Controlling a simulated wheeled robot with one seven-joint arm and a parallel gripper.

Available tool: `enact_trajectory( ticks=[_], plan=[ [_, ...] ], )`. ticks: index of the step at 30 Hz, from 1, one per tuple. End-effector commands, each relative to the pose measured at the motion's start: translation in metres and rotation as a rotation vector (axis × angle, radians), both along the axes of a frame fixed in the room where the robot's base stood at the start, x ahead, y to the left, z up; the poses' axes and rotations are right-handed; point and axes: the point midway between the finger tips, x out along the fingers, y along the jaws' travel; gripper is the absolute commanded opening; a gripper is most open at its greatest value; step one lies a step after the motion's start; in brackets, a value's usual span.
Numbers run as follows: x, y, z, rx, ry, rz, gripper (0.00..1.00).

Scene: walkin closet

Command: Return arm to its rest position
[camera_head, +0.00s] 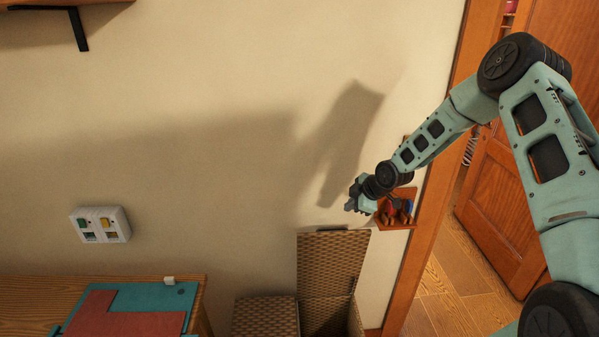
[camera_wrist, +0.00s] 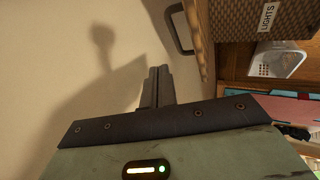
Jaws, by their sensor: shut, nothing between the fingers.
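My gripper (camera_head: 350,207) is at the end of my outstretched arm, which reaches in from the right in the head view. It is in front of the cream wall, above an open woven basket (camera_head: 333,262). The gripper looks small in the head view. In the wrist view my gripper (camera_wrist: 160,70) has its two dark fingers together, with nothing between them. The fingers are apart from the wall and the things around them.
A wooden desk (camera_head: 25,293) with teal and red items stands at lower left. A wall panel (camera_head: 100,224) has coloured switches. A small wall rack (camera_head: 408,197) is just behind my wrist. A wooden door (camera_head: 505,205) is at right. A basket labelled LIGHTS (camera_wrist: 240,30) shows in the wrist view.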

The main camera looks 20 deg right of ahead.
Motion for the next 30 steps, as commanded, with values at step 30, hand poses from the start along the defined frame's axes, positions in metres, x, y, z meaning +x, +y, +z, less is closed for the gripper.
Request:
enact_trajectory(
  ticks=[30],
  plan=[
    [-0.370, 0.267, 0.083, -0.032, 0.591, -0.401, 0.00]
  ],
)
